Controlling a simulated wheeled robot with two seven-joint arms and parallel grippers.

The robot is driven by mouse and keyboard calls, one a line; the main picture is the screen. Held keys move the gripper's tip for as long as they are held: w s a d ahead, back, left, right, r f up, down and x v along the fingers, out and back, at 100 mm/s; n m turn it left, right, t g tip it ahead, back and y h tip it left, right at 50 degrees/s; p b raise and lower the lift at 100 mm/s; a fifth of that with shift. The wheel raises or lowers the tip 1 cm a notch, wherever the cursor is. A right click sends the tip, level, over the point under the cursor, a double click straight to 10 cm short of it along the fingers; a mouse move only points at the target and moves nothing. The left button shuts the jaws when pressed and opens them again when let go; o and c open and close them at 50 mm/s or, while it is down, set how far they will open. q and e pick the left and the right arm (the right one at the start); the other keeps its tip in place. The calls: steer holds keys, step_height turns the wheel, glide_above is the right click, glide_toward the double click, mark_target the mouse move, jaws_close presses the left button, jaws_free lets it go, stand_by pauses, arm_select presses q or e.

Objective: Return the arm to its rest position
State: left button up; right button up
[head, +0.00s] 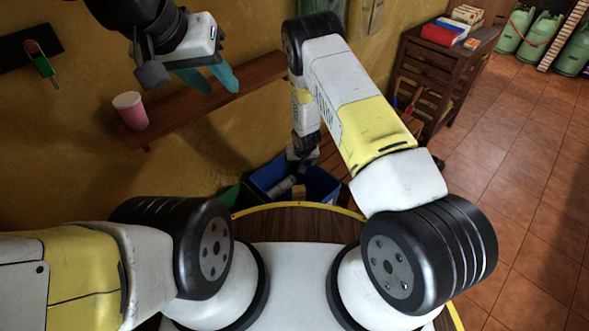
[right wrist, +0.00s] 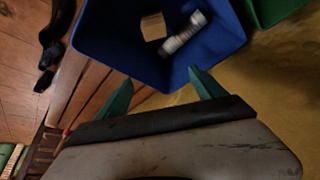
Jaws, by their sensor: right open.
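My right arm (head: 365,125) reaches forward and down past the table edge. Its gripper is hard to make out in the head view, low by the blue bin (head: 322,184). In the right wrist view my right gripper (right wrist: 160,78) is open and empty, with its two green fingers apart at the rim of the blue bin (right wrist: 120,55). My left gripper (head: 221,92) is raised at the top left in front of the wall, its two teal fingers apart with nothing between them.
A pale cylinder (right wrist: 184,33) and a tan block (right wrist: 153,26) lie in the blue bin. A green bin (right wrist: 268,10) stands beside it. A pink cup (head: 130,111) stands on the wall shelf (head: 190,105). A dark cabinet (head: 432,75) stands right; the tiled floor (head: 520,170) there is open.

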steer(key=shift+r, duration=0.1)
stand_by(0.3)
steer(key=s+d+r+m, duration=0.1)
steer(key=s+d+r, duration=0.15)
steer(key=r, duration=1.05)
steer(key=s+d+r, duration=0.1)
steer(key=d+r, duration=0.2)
steer(key=r, duration=0.9)
steer(key=s+d+r+m, duration=0.1)
steer(key=d+r, duration=0.2)
steer(key=r, duration=1)
steer(key=s+d+r+t+y, duration=0.1)
steer(key=s+d+r, duration=0.3)
steer(key=s+r, duration=0.85)
steer(key=s+d+r, duration=0.1)
steer(key=s+r, duration=0.2)
steer(key=s, duration=1.2)
steer(key=shift+s+d+n, duration=0.15)
steer(key=shift+d+n, duration=0.05)
steer(key=shift+n, duration=0.1)
